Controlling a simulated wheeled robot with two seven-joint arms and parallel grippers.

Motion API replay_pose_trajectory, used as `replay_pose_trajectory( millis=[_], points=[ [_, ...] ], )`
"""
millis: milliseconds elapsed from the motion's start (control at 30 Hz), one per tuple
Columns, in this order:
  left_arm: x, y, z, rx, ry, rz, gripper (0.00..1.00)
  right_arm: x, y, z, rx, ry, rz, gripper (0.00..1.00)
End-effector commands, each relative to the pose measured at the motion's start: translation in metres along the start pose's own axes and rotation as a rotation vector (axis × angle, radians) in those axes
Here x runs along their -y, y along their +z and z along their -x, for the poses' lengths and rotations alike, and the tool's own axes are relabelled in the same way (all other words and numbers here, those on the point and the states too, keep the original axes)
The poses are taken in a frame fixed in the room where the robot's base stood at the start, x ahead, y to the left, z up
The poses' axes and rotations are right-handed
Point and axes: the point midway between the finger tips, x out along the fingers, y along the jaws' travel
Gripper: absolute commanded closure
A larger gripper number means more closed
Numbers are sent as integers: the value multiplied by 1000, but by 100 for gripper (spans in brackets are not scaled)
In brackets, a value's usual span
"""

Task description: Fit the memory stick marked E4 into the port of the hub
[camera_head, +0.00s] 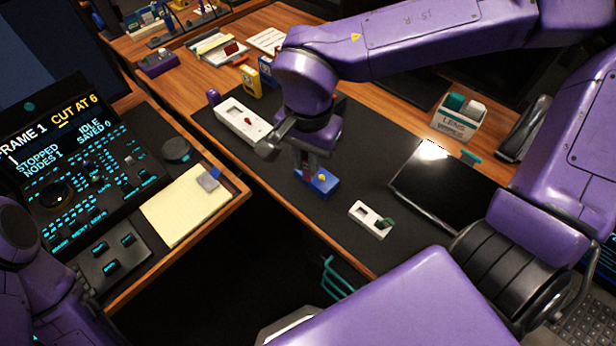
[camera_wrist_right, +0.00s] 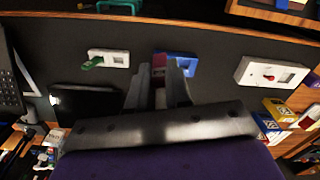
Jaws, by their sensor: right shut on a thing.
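My right gripper (camera_head: 314,166) points down over the black mat, and its fingers show in the wrist view (camera_wrist_right: 160,78). It is shut on a small dark red stick (camera_wrist_right: 158,62); no E4 mark is readable. Whether the stick touches the block, I cannot tell. My left gripper is out of view.
A white holder (camera_head: 361,213) with a green piece lies to the right. A long white box (camera_head: 236,118) with a red part lies to the left. A dark tablet (camera_head: 440,185) and a lens wipes box (camera_head: 456,124) stand farther right. A notepad (camera_head: 180,208) lies left.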

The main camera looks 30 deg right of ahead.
Motion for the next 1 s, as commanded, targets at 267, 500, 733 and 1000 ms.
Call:
replay_pose_trajectory(
  millis=[267,500,733,1000],
  points=[
    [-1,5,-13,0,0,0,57,-28,19,-6,-9,8,-267,100],
    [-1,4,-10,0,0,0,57,-11,-9,-20,-8,12,-284,100],
    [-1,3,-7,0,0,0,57,11,-44,-38,-9,11,-281,100],
    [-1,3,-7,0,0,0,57,30,-76,-74,-10,12,-279,100]
  ],
)
